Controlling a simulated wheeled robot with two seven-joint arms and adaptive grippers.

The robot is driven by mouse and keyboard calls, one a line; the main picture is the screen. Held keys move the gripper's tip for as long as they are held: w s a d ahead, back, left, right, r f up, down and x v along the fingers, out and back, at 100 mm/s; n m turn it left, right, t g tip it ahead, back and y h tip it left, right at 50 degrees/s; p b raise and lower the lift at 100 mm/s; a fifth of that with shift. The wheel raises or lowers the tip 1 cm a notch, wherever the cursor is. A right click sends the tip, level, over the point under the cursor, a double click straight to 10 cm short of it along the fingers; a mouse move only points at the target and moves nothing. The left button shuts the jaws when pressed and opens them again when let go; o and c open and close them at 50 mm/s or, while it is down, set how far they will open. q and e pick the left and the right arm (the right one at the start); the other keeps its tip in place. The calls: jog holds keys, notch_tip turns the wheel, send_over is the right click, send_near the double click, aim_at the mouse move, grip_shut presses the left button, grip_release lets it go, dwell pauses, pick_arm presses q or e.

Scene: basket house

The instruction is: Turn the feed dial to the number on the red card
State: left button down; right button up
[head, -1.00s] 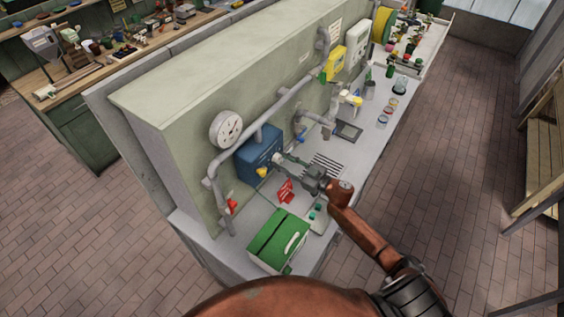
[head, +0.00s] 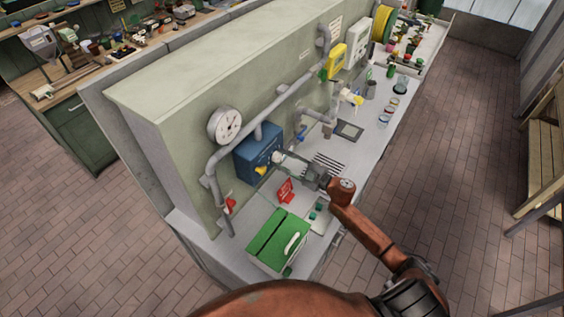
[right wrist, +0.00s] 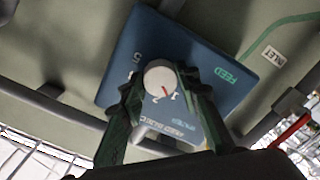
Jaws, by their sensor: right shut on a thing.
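The blue feed box (head: 247,163) is mounted on the green panel, and it fills the middle of the right wrist view (right wrist: 120,70). Its round white dial (right wrist: 160,75) has a red pointer mark aimed at the lower part of the printed scale; the exact number is unclear. My right gripper (right wrist: 161,86) is shut on the dial, one dark finger on each side. In the head view my right gripper (head: 281,158) reaches the box front and hides the dial. The red card (head: 285,190) stands on the bench below; its number is too small to read. My left gripper is out of view.
A green box with a white handle (head: 265,243) sits at the near bench end. A pressure gauge (head: 225,124), grey pipes and a red valve handle (head: 230,206) are on the panel left of the blue box. A dark tray (head: 349,130) lies farther along the bench.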

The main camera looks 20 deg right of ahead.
jog(key=shift+n, duration=0.7)
jog(key=o, duration=1.2)
jog(key=shift+c, duration=0.2)
jog(key=shift+s, duration=0.1)
jog(key=v, duration=1.2)
jog(key=shift+d, duration=0.1)
